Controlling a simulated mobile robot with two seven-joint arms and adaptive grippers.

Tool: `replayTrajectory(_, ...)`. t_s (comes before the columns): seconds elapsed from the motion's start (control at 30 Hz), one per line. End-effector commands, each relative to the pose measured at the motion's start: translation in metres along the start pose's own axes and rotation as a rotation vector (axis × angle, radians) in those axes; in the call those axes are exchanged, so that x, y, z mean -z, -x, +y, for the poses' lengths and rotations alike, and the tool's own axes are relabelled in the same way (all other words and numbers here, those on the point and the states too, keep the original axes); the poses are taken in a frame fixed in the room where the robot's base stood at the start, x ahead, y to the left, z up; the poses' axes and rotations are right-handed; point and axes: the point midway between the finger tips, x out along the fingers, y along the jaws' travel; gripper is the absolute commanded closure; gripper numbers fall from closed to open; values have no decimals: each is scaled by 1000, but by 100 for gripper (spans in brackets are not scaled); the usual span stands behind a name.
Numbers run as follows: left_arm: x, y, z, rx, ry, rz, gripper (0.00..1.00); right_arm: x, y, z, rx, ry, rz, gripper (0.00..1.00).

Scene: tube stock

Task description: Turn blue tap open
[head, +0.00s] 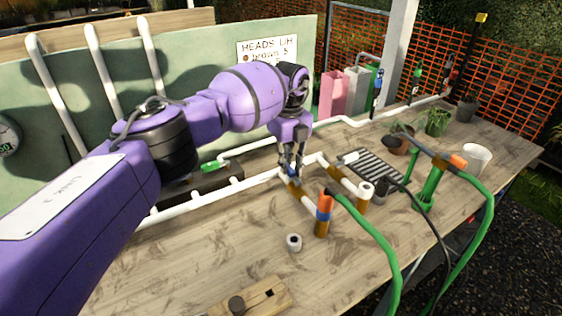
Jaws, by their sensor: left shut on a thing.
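My left gripper (290,168) points down over the white pipe run in the middle of the bench. It is shut on the blue tap (294,183), of which only a small blue part shows below the fingertips. The fingers hide most of this tap, so I cannot tell how far its handle is turned. The tap sits where a brown and white branch pipe leaves the white pipe. My right gripper is not in view.
An upright pipe with orange and blue bands (324,213) and a white-capped pipe (366,192) stand close by. Green hoses (385,240) cross the right side. A black grate (376,165) lies behind. The wooden bench (180,265) is clear at front left.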

Motion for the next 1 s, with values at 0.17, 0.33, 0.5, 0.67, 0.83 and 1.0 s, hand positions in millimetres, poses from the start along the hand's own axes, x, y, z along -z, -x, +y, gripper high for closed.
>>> replayTrajectory(0.17, 1, 0, -1, 0, 16, -2, 100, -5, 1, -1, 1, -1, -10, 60)
replayTrajectory(0.33, 1, 0, -1, 0, 18, -1, 100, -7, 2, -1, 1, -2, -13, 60)
replayTrajectory(0.5, 1, 0, -1, 0, 18, -1, 100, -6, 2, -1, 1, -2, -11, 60)
replayTrajectory(0.67, 1, 0, -1, 0, 17, 0, 67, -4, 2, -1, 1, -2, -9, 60)
replayTrajectory(0.83, 1, 0, -2, 0, 16, 0, 67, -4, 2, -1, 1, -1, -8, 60)
replayTrajectory(1.0, 1, 2, -2, 1, 15, 0, 67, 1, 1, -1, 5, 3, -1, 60)
